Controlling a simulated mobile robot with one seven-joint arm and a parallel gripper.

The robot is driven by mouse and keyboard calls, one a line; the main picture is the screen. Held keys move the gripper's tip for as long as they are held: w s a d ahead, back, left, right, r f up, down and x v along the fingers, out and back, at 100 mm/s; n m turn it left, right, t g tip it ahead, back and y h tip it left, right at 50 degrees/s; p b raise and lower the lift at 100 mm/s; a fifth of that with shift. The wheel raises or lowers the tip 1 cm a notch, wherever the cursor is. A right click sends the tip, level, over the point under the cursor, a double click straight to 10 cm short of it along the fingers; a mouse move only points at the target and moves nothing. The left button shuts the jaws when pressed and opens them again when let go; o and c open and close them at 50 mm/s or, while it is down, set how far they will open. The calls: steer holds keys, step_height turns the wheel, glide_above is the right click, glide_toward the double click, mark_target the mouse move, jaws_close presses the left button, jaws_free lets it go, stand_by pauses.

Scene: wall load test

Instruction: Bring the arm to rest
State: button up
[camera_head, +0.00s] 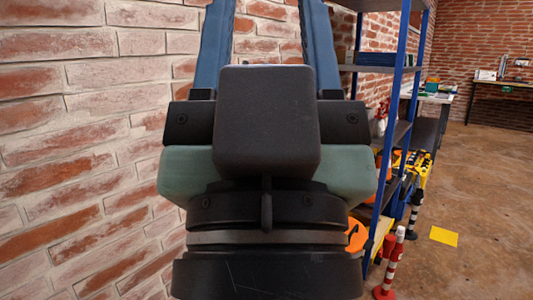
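My gripper (270,22) fills the middle of the head view, seen from behind its dark body. Its two blue fingers point up and stand wide apart, with bare brick wall showing between them. Nothing shows between the fingers. The fingertips run out of the top of the picture, so their ends are hidden. A dark box-shaped part of mine covers the finger bases.
A brick wall (65,150) runs close along the left and behind the gripper. A shelf rack with blue posts (392,125) stands just to the right. A red-and-white post (392,265) and a yellow sheet (444,236) are on the floor. Open floor lies right.

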step_height(320, 180, up, 33)
steer(key=p, duration=3.1)
steer(key=shift+w+r, duration=0.1)
